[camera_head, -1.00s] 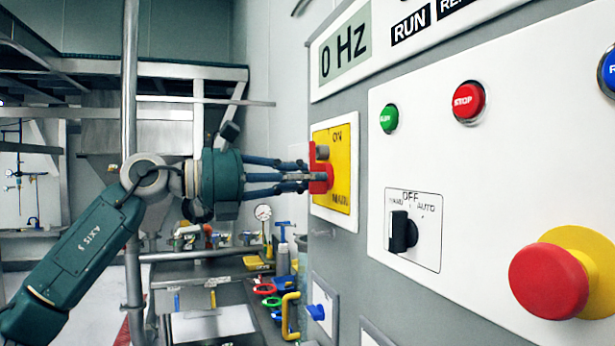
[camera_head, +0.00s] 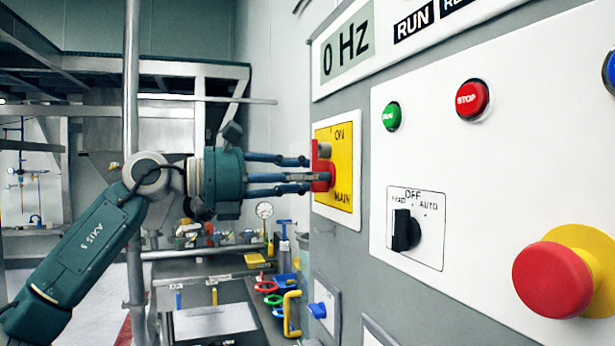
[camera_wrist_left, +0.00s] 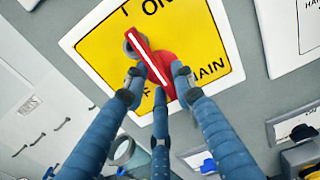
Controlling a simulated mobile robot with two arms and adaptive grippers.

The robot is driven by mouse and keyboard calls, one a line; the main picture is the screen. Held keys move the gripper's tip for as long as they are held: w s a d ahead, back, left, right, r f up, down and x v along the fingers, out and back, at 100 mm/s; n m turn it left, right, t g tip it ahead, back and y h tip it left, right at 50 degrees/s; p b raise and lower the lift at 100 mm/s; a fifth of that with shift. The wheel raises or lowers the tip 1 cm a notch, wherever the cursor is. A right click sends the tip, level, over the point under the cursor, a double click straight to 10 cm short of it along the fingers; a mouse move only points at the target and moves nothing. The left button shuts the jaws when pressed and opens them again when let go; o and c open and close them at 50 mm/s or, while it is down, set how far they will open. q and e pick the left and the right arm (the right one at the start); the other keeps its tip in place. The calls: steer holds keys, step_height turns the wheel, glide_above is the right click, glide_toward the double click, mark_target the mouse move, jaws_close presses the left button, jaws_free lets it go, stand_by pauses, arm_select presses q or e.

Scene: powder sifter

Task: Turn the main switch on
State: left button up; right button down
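The main switch has a red handle (camera_head: 321,168) with a white stripe on a yellow plate (camera_head: 346,186) marked ON and MAIN. In the left wrist view the handle (camera_wrist_left: 147,54) lies slanted across the plate (camera_wrist_left: 205,40), from upper left to lower right. My left gripper (camera_head: 306,174) is at the handle, fingers pointing at the panel. In the left wrist view its fingertips (camera_wrist_left: 159,76) stand apart around the handle's lower right end. Contact with the handle is unclear. My right gripper is out of view.
The panel has a green button (camera_head: 392,116), a red STOP button (camera_head: 472,99), a black selector (camera_head: 404,230) and a large red emergency button (camera_head: 552,281) to the right. A blue-handled switch (camera_head: 318,310) is below. A bench with tools is behind, lower left.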

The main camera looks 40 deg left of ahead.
arm_select(q)
steer(key=shift+s, duration=0.1)
steer(key=v, duration=1.2)
stand_by(0.6)
